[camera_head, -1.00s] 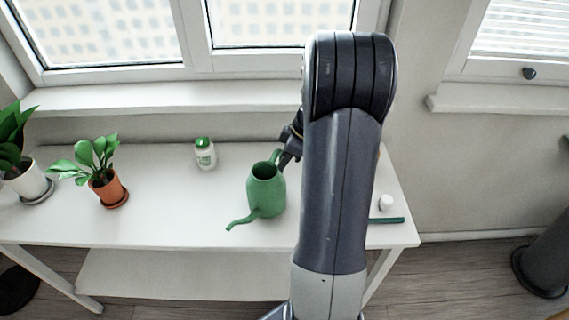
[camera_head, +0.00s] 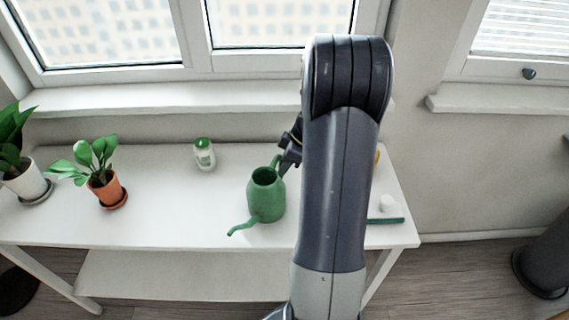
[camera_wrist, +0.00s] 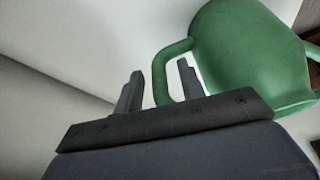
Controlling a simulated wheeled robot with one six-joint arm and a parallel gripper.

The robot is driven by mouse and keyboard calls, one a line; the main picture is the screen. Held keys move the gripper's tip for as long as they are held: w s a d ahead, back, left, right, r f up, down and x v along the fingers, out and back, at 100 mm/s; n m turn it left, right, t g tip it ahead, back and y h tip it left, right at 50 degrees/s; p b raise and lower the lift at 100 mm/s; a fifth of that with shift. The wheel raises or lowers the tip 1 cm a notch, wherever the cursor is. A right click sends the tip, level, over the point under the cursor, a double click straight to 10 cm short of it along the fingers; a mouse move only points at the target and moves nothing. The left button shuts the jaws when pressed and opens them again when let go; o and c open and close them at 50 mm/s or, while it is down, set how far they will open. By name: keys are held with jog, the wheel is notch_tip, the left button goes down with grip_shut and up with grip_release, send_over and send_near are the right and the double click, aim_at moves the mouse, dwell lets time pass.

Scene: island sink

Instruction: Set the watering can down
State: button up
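The green watering can (camera_head: 266,198) is upright on the white table, or very close above it, with its spout toward the front left. Its base contact is not clear. My gripper (camera_head: 287,160) is behind it at the handle side, partly hidden by my arm. In the wrist view the two fingers of my gripper (camera_wrist: 160,88) stand apart. The can's handle (camera_wrist: 160,72) is between them, with a small gap showing beside the fingers. The can's body (camera_wrist: 250,55) fills the upper right there.
On the white table (camera_head: 165,215) stand a white bottle with green cap (camera_head: 204,155), a plant in a terracotta pot (camera_head: 108,190) and a plant in a white pot (camera_head: 27,183). A small white object (camera_head: 386,203) and green strip (camera_head: 388,220) lie right. Table's left middle is clear.

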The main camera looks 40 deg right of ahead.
jog(key=v, duration=1.2)
jog(key=shift+r, duration=0.1)
jog(key=x, duration=1.2)
jog(key=shift+f, duration=0.35)
jog(key=shift+w+r, duration=0.1)
jog(key=shift+r, duration=1.15)
